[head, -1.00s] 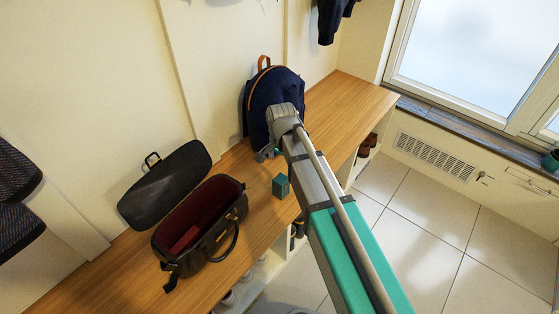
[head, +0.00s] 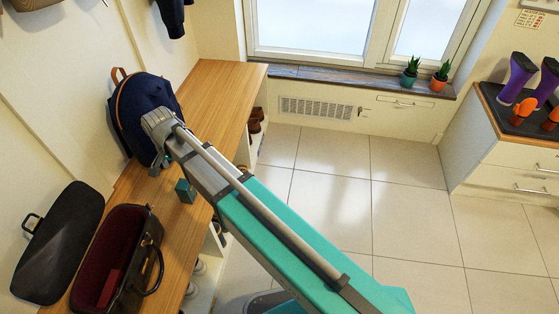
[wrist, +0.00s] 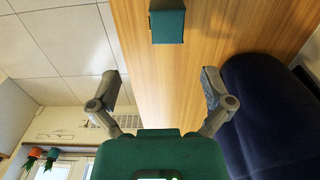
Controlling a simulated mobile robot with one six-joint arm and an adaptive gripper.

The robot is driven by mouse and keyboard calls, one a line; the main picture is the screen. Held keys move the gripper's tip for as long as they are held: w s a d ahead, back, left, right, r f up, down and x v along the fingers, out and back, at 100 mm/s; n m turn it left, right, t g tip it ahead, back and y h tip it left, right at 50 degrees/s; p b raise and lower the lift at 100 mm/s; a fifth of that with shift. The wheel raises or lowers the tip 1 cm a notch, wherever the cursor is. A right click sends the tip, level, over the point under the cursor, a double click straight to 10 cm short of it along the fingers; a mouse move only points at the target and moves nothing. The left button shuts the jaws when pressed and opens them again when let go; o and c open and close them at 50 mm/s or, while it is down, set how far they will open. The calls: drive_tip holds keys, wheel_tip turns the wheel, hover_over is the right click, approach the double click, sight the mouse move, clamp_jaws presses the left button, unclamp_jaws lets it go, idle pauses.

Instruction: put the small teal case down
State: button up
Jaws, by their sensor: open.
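The small teal case (head: 185,191) stands on the wooden bench top, near its front edge, just below my gripper in the head view. It also shows in the wrist view (wrist: 167,24) at the top, with a brass-coloured clasp on one side. My gripper (wrist: 161,88) is open, its two fingers spread wide with nothing between them. In the wrist view the case is beyond the fingertips and apart from them. In the head view my gripper (head: 160,163) is partly hidden behind my arm, between the case and the navy backpack.
The navy backpack (head: 143,108) leans on the wall close beside my gripper. An open dark bag (head: 143,222) with a red lining stands on the bench at the left, beside a black case (head: 58,243). The bench top (head: 215,85) beyond the backpack is clear.

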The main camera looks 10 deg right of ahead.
drive_tip(key=s+d+n, duration=0.2)
drive_tip(key=s+d, duration=0.1)
drive_tip(key=d, duration=1.4)
drive_tip(key=s+d+n, duration=0.2)
drive_tip(key=s+d, duration=0.1)
drive_tip(key=d, duration=1.5)
drive_tip(key=shift+s, duration=0.1)
drive_tip(key=shift+c, duration=0.3)
